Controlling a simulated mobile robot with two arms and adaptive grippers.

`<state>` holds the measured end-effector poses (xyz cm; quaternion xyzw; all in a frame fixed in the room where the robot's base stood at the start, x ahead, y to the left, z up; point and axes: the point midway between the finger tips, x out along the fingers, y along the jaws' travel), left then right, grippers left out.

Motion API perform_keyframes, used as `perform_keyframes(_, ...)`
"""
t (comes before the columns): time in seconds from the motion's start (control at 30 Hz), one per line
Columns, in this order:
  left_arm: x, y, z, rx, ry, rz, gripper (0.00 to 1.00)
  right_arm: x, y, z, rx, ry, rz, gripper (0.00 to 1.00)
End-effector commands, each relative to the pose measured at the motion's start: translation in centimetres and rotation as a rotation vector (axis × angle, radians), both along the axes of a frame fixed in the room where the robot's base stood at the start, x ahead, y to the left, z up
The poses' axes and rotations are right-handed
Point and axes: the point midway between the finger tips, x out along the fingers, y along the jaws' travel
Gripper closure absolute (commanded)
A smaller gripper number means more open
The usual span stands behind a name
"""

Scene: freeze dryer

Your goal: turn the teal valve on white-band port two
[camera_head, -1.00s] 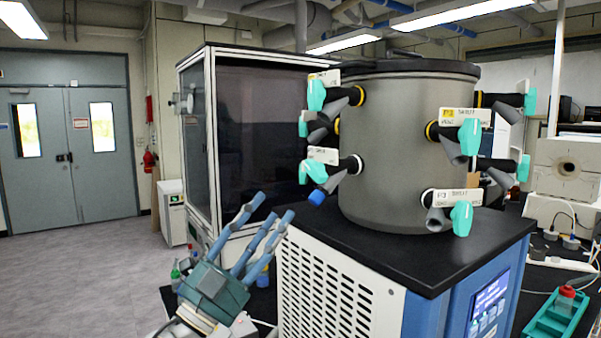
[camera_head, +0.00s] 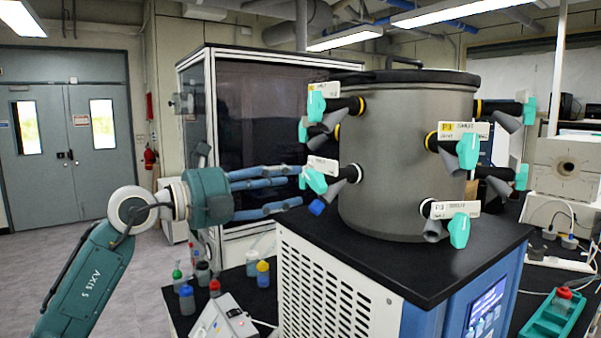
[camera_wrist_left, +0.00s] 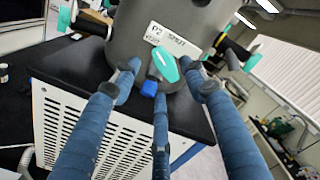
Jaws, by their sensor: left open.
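The freeze-dryer chamber (camera_head: 395,165) is a grey drum with valve ports around it. The lower-left port has a white band and a label (camera_wrist_left: 172,38) that seems to read P2 in the left wrist view. Its teal valve handle (camera_head: 314,181) also shows in the wrist view (camera_wrist_left: 164,66), with a blue cap (camera_head: 317,207) just below it. My left gripper (camera_head: 298,187) has three blue fingers, spread open and empty. Its fingertips (camera_wrist_left: 163,78) are around the handle in the wrist view, close to it; I cannot tell whether any touches. My right gripper is out of view.
Other teal valves, including an upper-left one (camera_head: 316,104) and a lower-right one (camera_head: 460,230), stick out from the drum. The black top (camera_head: 400,262) of the dryer lies below. Small bottles (camera_head: 263,274) stand on the bench at lower left. A glass-fronted cabinet (camera_head: 255,120) stands behind.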

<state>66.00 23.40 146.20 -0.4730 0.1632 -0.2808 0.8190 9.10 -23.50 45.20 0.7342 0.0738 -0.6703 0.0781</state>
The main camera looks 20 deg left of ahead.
Motion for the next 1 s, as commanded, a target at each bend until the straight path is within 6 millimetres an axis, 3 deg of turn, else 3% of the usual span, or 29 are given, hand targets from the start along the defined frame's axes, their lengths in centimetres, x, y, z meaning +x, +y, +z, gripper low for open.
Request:
perform_keyframes(0.03,0.7,-0.7,0.5,-0.003,0.001,-0.003,0.56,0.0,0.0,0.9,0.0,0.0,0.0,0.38)
perform_keyframes(0.23,2.7,-2.1,0.2,-0.001,0.0,-0.001,0.56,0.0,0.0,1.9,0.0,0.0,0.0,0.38)
perform_keyframes(0.6,3.2,-2.5,-0.1,0.0,-0.001,-0.001,0.56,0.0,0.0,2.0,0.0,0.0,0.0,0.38)
perform_keyframes(0.67,3.2,-2.5,-0.1,0.0,-0.001,-0.001,0.64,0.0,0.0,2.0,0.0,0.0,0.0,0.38)
perform_keyframes(0.83,3.2,-2.5,-0.1,0.0,-0.001,-0.001,0.98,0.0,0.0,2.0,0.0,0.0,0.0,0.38)
perform_keyframes(1.0,3.2,-2.5,-0.1,0.002,-0.002,-0.001,1.0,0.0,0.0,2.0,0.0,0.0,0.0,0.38)
